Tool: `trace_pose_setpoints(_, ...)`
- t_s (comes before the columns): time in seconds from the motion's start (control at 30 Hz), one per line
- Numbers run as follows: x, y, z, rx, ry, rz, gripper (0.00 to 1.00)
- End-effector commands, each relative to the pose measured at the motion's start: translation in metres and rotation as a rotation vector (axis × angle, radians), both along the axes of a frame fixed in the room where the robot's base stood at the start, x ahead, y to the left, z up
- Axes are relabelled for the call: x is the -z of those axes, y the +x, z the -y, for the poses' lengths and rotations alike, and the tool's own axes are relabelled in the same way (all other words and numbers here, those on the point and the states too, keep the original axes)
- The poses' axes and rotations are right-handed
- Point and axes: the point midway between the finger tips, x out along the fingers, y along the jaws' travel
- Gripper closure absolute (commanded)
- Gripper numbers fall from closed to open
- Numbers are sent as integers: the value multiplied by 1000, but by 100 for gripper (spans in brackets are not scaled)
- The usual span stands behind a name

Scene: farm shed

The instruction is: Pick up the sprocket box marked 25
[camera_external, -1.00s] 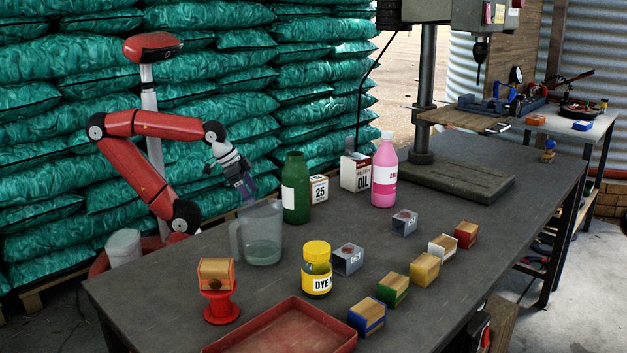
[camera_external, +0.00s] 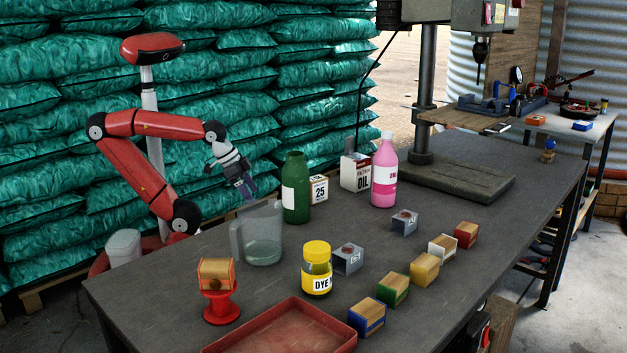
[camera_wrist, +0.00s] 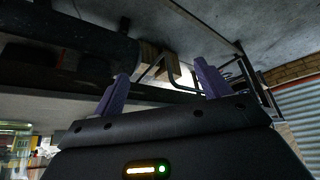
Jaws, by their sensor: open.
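The sprocket box marked 25 (camera_external: 319,189) is a small white box with a brown upper part and a black 25 on its front. It stands upright on the workbench (camera_external: 190,292), behind and right of the green bottle (camera_external: 296,187), which is close beside it. My gripper (camera_external: 247,189) is above the clear jug (camera_external: 262,236), left of the green bottle and apart from the box. In the wrist view my gripper (camera_wrist: 163,88) shows two purple fingers spread apart with nothing between them. I cannot make out the box in the wrist view.
A filter oil box (camera_external: 356,172) and a pink bottle (camera_external: 384,172) stand right of the box. A yellow dye jar (camera_external: 316,270), a red tray (camera_external: 290,334) and several small blocks occupy the front. The drill press base (camera_external: 450,180) is at the back right.

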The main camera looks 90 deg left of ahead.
Motion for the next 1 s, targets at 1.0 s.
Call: trace_pose_setpoints(1.0, -71, 97, 30, -282, -28, -108, 38)
